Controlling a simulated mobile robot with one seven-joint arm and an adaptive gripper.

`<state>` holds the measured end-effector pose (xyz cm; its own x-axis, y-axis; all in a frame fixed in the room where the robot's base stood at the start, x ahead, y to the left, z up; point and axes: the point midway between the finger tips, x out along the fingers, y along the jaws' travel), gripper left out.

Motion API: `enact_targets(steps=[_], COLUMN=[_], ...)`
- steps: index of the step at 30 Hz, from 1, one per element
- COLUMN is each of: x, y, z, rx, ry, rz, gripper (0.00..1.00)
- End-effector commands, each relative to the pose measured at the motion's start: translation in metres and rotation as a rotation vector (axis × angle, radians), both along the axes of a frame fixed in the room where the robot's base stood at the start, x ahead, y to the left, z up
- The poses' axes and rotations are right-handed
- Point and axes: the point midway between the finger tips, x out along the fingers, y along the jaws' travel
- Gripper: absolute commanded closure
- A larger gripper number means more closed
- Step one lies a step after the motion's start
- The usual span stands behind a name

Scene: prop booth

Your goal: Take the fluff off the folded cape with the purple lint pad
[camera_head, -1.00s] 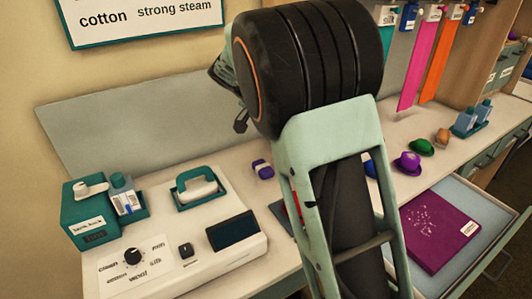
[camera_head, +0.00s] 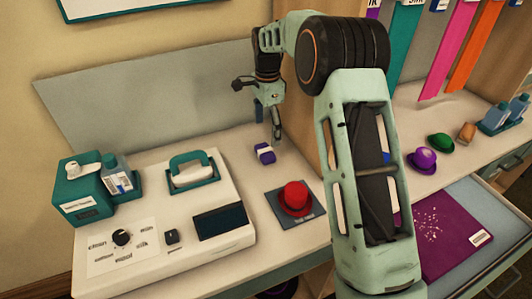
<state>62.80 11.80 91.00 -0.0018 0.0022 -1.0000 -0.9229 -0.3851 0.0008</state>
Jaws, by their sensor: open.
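The purple lint pad (camera_head: 264,153), a small block with a white band, lies on the counter between the iron station and the partition. My gripper (camera_head: 276,130) hangs pointing down just above and behind the pad, slightly to its right, open and empty. Whether its fingertips touch anything cannot be told. The folded purple cape (camera_head: 448,236) lies in the open drawer (camera_head: 502,200) at the lower right, with pale fluff specks on top and a white label. My arm hides the cape's left part.
Purple (camera_head: 423,160) and green (camera_head: 440,143) hats and blue bottles (camera_head: 497,116) stand on the right counter. Colored ribbons (camera_head: 450,50) hang behind. A wooden partition (camera_head: 304,110) stands beside my gripper.

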Motion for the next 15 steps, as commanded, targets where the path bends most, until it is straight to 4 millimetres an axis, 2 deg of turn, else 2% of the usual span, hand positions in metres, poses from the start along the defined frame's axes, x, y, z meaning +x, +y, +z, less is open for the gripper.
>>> enact_targets(steps=[3,8,15], x=[0.0,-0.001,-0.007], y=[-0.001,-0.001,0.0], z=[-0.016,-0.027,-0.062], rx=[-0.001,-0.002,-0.003], ry=[0.001,-0.001,0.001], rz=[0.0,0.001,0.001], gripper=[0.18,0.18,0.18])
